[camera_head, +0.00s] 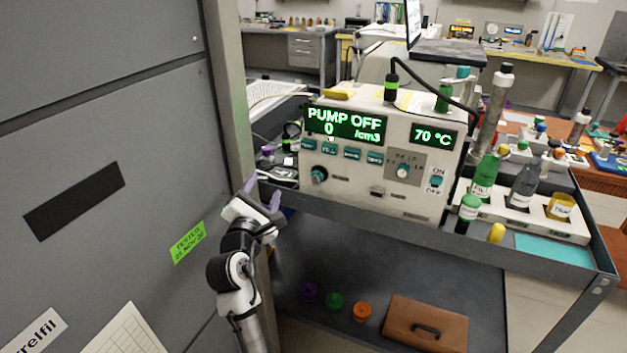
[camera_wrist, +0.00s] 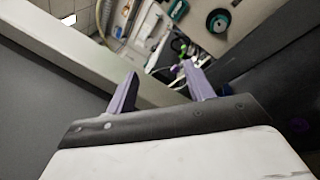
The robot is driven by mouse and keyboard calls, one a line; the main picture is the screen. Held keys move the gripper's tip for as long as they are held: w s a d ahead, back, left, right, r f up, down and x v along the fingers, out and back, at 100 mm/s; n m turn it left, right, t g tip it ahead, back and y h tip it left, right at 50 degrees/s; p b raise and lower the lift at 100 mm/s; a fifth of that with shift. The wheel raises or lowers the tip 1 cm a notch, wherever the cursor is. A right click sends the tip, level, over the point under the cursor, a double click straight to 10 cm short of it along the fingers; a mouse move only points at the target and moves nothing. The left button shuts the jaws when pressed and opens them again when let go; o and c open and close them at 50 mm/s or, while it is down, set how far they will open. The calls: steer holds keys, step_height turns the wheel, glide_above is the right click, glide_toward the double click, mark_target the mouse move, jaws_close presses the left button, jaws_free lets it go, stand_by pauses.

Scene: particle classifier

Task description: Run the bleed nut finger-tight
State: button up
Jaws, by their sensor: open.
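The particle classifier (camera_head: 340,188) is a beige box on the cart, its green displays reading "PUMP OFF", "0 /cm3" and "70 °C". I cannot pick out the bleed nut for certain in either view. My gripper (camera_head: 263,192) is open, with purple fingers pointing up, in front of and left of the classifier. In the wrist view my gripper (camera_wrist: 160,72) shows its two fingers apart with nothing gripped between them. Beyond them, part of the classifier's front (camera_wrist: 205,38) with a dark green knob (camera_wrist: 218,20) shows at the top.
A grey cabinet (camera_head: 150,110) stands close on my arm's left. The cart's upper shelf has a raised front rim (camera_head: 400,232). Bottles stand in a white rack (camera_head: 520,215) at the right. On the lower shelf are coloured caps (camera_head: 335,301) and a brown case (camera_head: 425,323).

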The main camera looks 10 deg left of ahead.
mark_target(315, 180)
steer(key=w+d+f+n+g+h, duration=0.1)
steer(key=d+f+n+g+h, duration=0.1)
steer(key=d+f+n+h, duration=0.4)
steer(key=shift+y, duration=0.7)
steer(key=x, duration=0.4)
steer(key=p+x, duration=0.1)
steer(key=x, duration=0.4)
steer(key=f+p+x, duration=0.1)
steer(key=x, duration=0.3)
steer(key=shift+w+a, duration=0.1)
steer(key=shift+w, duration=0.3)
steer(key=c, duration=1)
